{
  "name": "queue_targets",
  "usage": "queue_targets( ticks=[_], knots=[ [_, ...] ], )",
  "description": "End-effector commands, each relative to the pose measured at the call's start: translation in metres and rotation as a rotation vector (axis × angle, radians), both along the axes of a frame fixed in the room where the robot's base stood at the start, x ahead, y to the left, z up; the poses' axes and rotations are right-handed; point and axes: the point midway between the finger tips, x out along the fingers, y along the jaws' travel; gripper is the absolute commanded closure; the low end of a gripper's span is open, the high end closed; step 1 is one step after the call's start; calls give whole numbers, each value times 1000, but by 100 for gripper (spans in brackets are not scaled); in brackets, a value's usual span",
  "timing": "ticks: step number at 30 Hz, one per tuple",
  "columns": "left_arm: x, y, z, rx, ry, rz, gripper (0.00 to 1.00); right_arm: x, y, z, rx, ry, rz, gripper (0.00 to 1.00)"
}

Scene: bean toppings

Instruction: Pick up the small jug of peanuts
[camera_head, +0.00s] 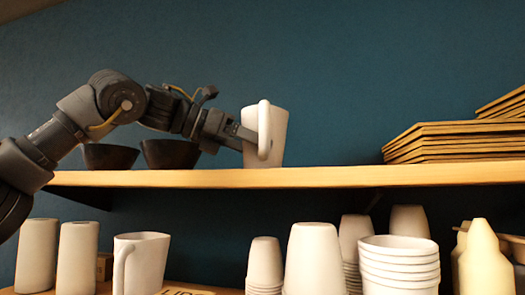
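A small white jug (277,138) with its handle toward me stands upright on the wooden upper shelf. My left gripper (248,137) reaches in from the left at the jug's left side, close to the handle. Its fingertips overlap the jug's edge, and I cannot tell whether they grip it. The jug's contents are hidden, so no peanuts show. A larger white jug (145,264) with a handle on its left stands on the lower level. My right gripper is not in view.
Two dark bowls (108,157) sit on the upper shelf (330,177) behind my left arm. Stacked boards (455,140) lie at the right. Below are white cups (400,265), cylinders (38,255) and a cream bottle (485,262). The shelf between jug and boards is clear.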

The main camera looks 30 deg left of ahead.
Motion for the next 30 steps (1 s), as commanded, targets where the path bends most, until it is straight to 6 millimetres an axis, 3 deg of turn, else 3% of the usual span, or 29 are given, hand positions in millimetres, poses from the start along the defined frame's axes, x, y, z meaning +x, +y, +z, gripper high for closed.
queue_targets(
  ticks=[3,17,30],
  knots=[
    [0,0,0,0,0,0,58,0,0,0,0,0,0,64],
    [0,-1,10,2,-1,0,58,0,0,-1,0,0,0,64],
    [1,-1,67,0,0,3,58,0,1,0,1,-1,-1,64]
  ],
)
